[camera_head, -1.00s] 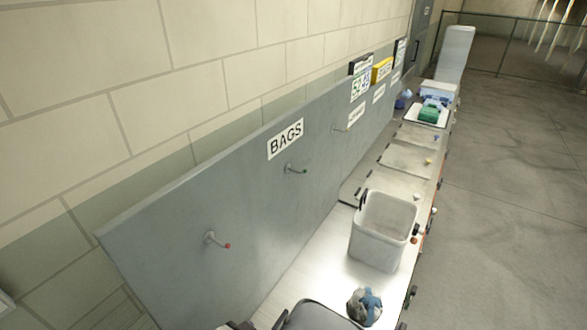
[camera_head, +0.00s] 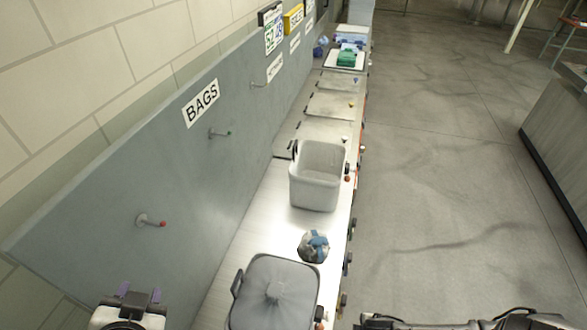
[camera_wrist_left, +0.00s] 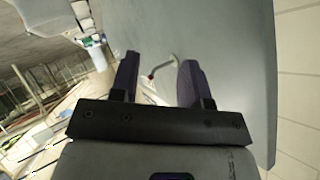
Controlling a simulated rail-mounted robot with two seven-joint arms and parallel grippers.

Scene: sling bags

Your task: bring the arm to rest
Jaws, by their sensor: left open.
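My left gripper (camera_head: 139,294) is at the bottom left of the head view, in front of the grey panel. Its two dark purple fingers are apart with nothing between them. In the left wrist view the open fingers (camera_wrist_left: 158,80) point toward the panel. A hook with a red tip (camera_wrist_left: 162,69) shows in the gap, beyond the fingers and apart from them. The same red-tipped hook (camera_head: 152,221) is bare in the head view. Part of my right arm shows at the bottom right edge; its gripper is out of sight.
The grey panel (camera_head: 110,200) carries a BAGS sign (camera_head: 201,102) and another bare hook (camera_head: 220,133). Along the counter (camera_head: 245,235) stand a lidded grey bin (camera_head: 275,290), a blue-grey bundle (camera_head: 314,246) and an open grey bin (camera_head: 317,180). Clear floor (camera_head: 430,190) lies right.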

